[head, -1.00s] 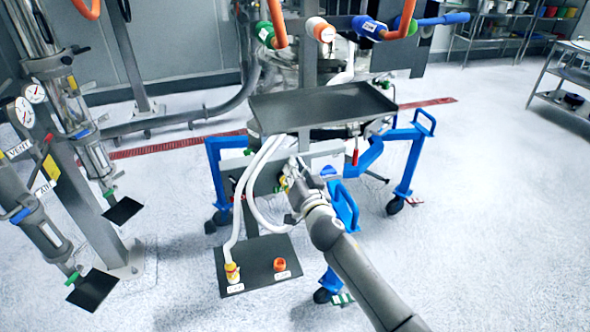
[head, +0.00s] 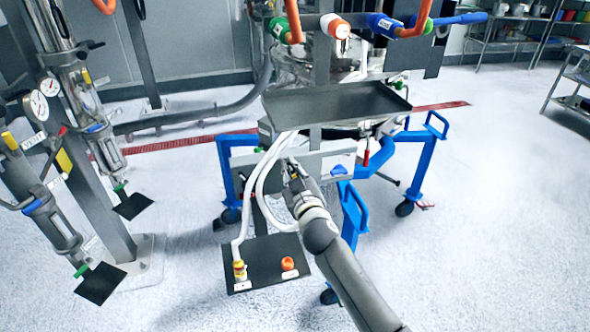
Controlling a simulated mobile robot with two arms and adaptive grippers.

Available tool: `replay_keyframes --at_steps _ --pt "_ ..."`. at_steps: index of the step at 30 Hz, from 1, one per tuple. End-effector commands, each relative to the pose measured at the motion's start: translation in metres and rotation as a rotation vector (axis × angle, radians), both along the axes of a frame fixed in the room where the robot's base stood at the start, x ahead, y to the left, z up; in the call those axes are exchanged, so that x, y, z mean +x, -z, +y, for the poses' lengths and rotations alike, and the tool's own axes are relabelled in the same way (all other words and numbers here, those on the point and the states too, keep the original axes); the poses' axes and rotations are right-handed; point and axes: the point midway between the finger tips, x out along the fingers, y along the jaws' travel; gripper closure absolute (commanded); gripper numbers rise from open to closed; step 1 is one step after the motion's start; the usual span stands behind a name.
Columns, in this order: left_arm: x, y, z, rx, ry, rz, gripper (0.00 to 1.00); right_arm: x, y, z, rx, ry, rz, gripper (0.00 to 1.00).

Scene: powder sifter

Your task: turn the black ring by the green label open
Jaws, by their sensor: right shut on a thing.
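My right gripper (head: 291,171) is at the front of the grey panel (head: 311,163) under the dark tray. It is shut on a small dark part there, which fits the black ring. The fingers and wrist hide most of that part, so how far it is turned cannot be told. The green label is not readable beside the gripper; it seems covered by the hand. My left gripper is not in view.
White hoses (head: 262,180) hang close to the left of the gripper. The dark tray (head: 336,104) stands above it, a lower black shelf (head: 266,276) with orange and yellow fittings below. Blue frame legs (head: 424,165) stand at the right. Open floor lies at the right.

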Motion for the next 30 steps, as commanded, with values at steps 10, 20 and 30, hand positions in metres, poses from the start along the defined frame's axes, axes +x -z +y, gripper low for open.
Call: replay_keyframes --at_steps 10,20,30 --pt "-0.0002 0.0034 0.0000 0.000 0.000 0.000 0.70 -0.0021 0.0042 0.0059 -0.136 0.000 -0.042 1.00" --pt "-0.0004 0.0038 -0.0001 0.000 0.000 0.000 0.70 -0.0024 0.0048 0.0069 -0.162 0.000 -0.050 1.00" --pt "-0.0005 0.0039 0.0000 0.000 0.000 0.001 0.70 -0.0024 0.0048 0.0068 -0.161 0.000 -0.050 0.77"
